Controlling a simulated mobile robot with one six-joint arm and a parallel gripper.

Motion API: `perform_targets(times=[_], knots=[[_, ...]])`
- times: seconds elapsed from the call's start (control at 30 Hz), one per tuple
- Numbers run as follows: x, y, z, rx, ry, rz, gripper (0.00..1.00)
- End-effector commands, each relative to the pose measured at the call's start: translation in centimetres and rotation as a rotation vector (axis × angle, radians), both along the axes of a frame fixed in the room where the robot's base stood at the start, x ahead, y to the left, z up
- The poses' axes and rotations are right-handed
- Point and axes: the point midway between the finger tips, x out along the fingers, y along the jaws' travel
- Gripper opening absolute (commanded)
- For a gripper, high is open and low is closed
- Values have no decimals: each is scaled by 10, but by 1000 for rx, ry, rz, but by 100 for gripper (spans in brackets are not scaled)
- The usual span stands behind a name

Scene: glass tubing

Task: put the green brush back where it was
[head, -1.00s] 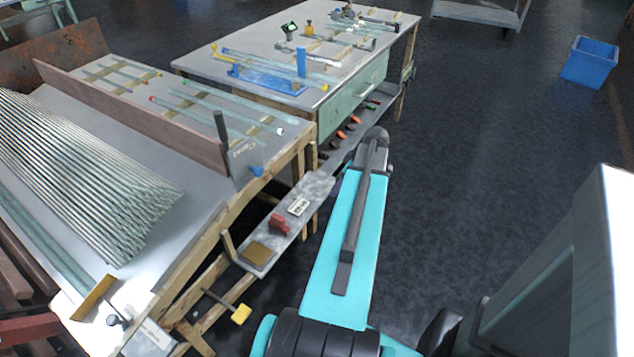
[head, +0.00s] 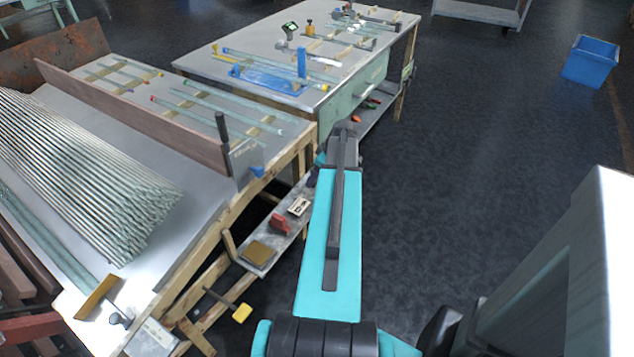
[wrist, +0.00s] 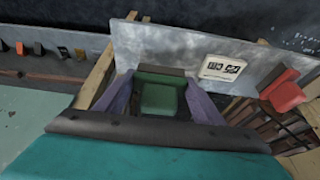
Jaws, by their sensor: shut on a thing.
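I cannot tell whether the brush touches that shelf. In the head view the shelf (head: 262,246) hangs beside the wooden bench, and my arm covers its far end. The brush and most of my gripper are hidden there.
On the shelf are a white labelled block (head: 299,206), a red item (head: 281,224) and a brown pad (head: 258,253). Bench timbers (wrist: 98,75) stand close to the fingers. Several small items line another shelf (wrist: 50,64).

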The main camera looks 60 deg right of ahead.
Motion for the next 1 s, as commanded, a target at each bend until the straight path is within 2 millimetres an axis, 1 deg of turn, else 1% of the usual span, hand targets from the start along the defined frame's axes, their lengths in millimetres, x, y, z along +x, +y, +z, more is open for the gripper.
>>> perform_targets(times=[0.17, 0.43, 0.97, 1.0], knots=[[0, 0, -8, 1, 0, 0, 35], [-1, -1, -31, 1, 0, -1, 35], [-1, -1, -39, 0, 0, -1, 35], [-1, -1, -38, -1, 0, -1, 69]])
